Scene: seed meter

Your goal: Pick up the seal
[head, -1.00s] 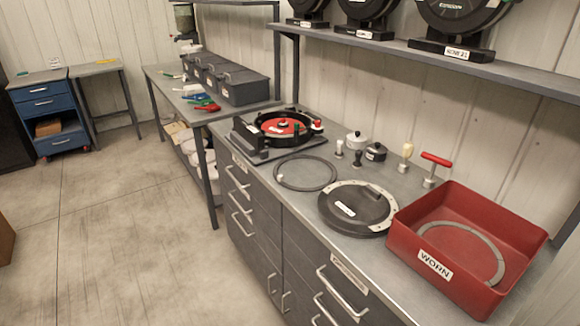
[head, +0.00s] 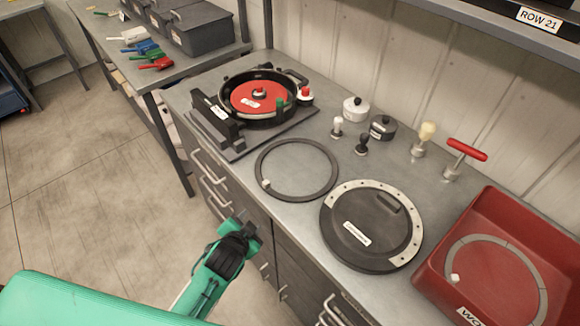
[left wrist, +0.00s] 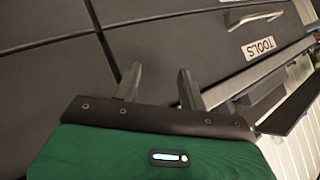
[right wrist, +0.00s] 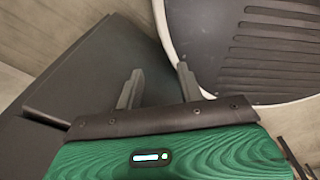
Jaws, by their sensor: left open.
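A thin dark ring seal (head: 333,184) lies flat on the bench, with a small pale tab at its lower left. A second, greyer ring (head: 538,267) lies in the red tray (head: 430,272), also with a pale tab. My left gripper (head: 249,222) is in front of the bench drawers, below and left of the dark seal and apart from it. In the left wrist view its fingers (left wrist: 158,84) are apart with nothing between them, facing the drawer fronts. In the right wrist view my right gripper (right wrist: 158,84) is open and empty, away from the bench items.
The seed meter housing (head: 222,137) with a red disc stands behind the seal. A round dark lid (head: 345,208) lies to its right. Small pots, brushes and a red-handled tool (head: 467,150) stand along the wall. A shelf edge overhangs at the upper right.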

